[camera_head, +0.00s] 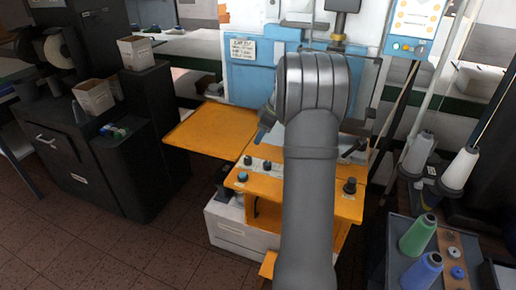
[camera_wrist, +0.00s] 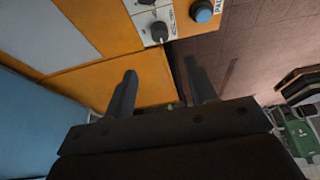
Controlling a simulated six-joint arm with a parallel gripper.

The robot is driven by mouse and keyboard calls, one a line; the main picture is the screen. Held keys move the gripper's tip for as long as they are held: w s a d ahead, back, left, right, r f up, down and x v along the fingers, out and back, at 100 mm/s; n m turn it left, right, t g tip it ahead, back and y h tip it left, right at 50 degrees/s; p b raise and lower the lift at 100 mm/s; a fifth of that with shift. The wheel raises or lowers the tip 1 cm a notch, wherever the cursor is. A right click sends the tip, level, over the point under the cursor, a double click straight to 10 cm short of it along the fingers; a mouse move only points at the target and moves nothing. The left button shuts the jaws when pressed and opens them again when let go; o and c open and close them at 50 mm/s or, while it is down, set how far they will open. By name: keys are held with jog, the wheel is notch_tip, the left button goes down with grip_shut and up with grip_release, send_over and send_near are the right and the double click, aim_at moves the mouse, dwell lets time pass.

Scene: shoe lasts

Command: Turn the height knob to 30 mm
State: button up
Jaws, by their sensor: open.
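In the wrist view a black knob (camera_wrist: 159,31) sits on a white scale plate on an orange panel, with part of a second black knob (camera_wrist: 146,2) at the top edge. A blue button (camera_wrist: 203,11) is to their right. The small lettering is too blurred to tell which knob is for height or its setting. My gripper (camera_wrist: 160,68) is open and empty, its fingertips below the nearer knob in the picture and apart from it. In the head view small knobs (camera_head: 267,165) show on the orange machine top (camera_head: 290,188); my arm hides part of it.
An orange side table (camera_head: 208,130) extends left of the blue machine (camera_head: 249,78). A black knob (camera_head: 349,185) stands at the right front of the machine top. Thread cones (camera_head: 418,234) stand on a grey stand at right. A dark cabinet (camera_head: 130,140) is at left.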

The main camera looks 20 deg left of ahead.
aim_at(249, 158)
jog(key=x, duration=1.3)
jog(key=shift+a+f, duration=0.1)
jog(key=c, duration=1)
